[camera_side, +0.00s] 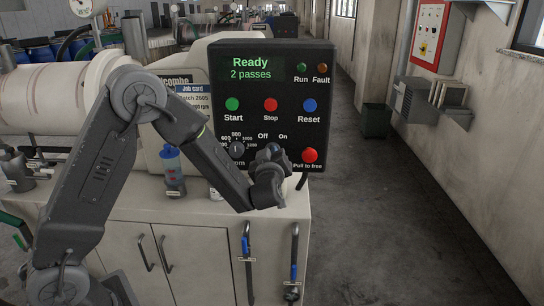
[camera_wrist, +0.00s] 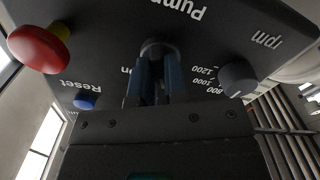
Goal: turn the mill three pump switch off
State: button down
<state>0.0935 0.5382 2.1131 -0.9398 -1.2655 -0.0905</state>
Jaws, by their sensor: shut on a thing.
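The mill control panel (camera_side: 272,120) is a black box with a green "Ready 2 passes" display. In the side view its pump switch is hidden behind my gripper (camera_side: 272,150), below the "Off" and "On" labels. In the wrist view the panel is upside down, and the pump switch (camera_wrist: 158,46) is a dark round knob near the "Pump" label. My gripper (camera_wrist: 157,76) has its blue fingers shut on this knob. The fingers cover part of the labels around it. I cannot tell from these views whether the knob points to off or on.
A red pull-to-free button (camera_side: 309,155) is close to the right of my gripper. The rpm dial (camera_side: 237,149) is to its left. Start (camera_side: 232,104), Stop (camera_side: 270,104) and Reset (camera_side: 309,105) buttons sit above. A blue-capped bottle (camera_side: 171,165) stands on the cabinet. The aisle at right is clear.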

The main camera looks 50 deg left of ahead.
jog(key=shift+n, duration=0.3)
dwell(0.4)
jog(key=c, duration=1.2)
grip_release()
jog(key=shift+o, duration=0.2)
jog(key=v, duration=1.4)
